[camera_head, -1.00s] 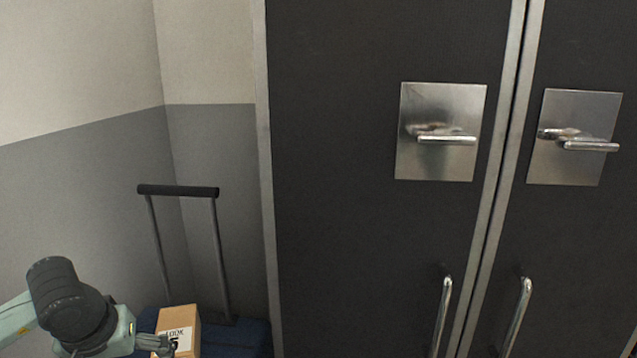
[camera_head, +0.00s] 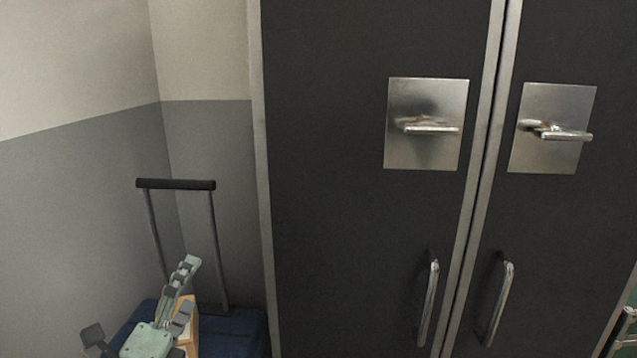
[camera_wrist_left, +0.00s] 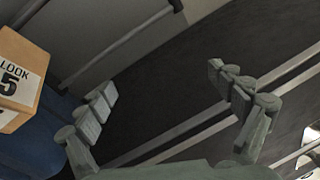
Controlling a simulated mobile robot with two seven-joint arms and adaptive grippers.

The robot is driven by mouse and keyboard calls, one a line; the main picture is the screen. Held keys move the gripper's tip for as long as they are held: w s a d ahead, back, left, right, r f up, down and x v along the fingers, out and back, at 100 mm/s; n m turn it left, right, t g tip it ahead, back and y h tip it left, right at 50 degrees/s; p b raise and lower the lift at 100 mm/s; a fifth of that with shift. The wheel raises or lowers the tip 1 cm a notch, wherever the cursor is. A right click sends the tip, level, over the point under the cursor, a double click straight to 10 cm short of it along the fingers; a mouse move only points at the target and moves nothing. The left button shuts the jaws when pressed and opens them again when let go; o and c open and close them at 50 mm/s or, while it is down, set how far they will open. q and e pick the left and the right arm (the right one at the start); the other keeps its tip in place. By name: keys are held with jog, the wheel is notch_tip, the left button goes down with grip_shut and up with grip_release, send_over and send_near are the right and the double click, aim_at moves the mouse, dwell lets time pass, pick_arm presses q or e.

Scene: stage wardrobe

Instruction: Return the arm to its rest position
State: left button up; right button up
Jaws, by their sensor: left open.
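My left gripper (camera_head: 180,289) is at the lower left of the head view, in front of the cardboard box and the blue suitcase. It is open, with its fingers apart and nothing between them. In the left wrist view the spread fingers (camera_wrist_left: 162,82) show against the dark cabinet. The cardboard box (camera_head: 192,340) is partly hidden behind my gripper. The box is apart from the fingers there. My right gripper is not in view.
The blue suitcase (camera_head: 237,330) stands by the grey wall with its pull handle (camera_head: 176,184) raised. A tall dark cabinet (camera_head: 330,180) has closed doors, two lever latches (camera_head: 430,128) and upright bar handles (camera_head: 428,300). The space above the suitcase handle is clear.

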pick_arm(q)
jog(key=s+a+f+n+g+y, duration=0.1)
jog(key=a+f+n+g+y, duration=0.15)
jog(key=f+n, duration=0.3)
jog(key=s+a+f+n+g+y, duration=0.2)
jog(key=a+f+n+y, duration=0.15)
jog(key=f, duration=0.25)
jog(key=s+f+n+g+h, duration=0.1)
jog(key=s+f+n+g, duration=1.1)
jog(key=s+f, duration=0.9)
notch_tip(320, 180, down, 2)
jog(key=shift+s+d+f+n+h+p, duration=0.1)
jog(key=shift+s+d+n+h+p, duration=0.2)
jog(key=shift+d+n+h, duration=0.15)
